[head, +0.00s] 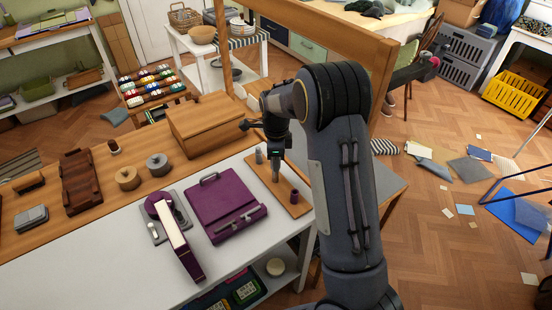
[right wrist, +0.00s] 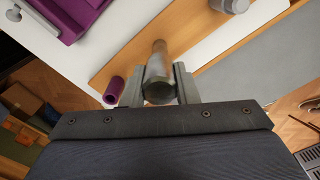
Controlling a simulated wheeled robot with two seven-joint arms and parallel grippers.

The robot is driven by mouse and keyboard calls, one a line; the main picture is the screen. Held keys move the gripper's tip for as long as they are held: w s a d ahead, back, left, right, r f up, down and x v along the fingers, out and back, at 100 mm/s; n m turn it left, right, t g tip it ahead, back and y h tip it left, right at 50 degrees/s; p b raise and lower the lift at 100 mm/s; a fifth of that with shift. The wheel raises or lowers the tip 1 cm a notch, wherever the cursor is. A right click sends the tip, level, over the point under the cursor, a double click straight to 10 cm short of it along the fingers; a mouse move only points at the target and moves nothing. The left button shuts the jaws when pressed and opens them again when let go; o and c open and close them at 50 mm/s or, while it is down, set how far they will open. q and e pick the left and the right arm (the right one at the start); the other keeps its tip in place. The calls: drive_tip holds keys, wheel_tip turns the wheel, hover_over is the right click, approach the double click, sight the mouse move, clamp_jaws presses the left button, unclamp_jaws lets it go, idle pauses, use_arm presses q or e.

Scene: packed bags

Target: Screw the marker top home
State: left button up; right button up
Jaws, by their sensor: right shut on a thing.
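My right gripper (head: 275,152) is above the narrow wooden board (head: 303,209) at the table's right end. It is shut on a grey-brown cylinder (head: 275,173), which also shows between the fingers in the right wrist view (right wrist: 159,68). The cylinder looks upright over the board; I cannot tell whether it is the marker with its top, and no seam shows. A short purple tube (head: 294,196) stands on the board to the right, and shows left of the fingers in the right wrist view (right wrist: 114,90). A grey cylinder (head: 258,155) stands at the board's far end. My left gripper is not in view.
A wooden box (head: 213,125) stands behind. A wooden beam (head: 320,32) crosses behind my right arm. White table top (head: 110,260) is clear at front left.

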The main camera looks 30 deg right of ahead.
drive_tip(key=m+p, duration=0.1)
drive_tip(key=m, duration=0.1)
drive_tip(key=shift+r+m, duration=0.15)
drive_tip(key=shift+m, duration=0.45)
drive_tip(key=shift+m+p, duration=0.9)
drive_tip(key=shift+m, duration=0.7)
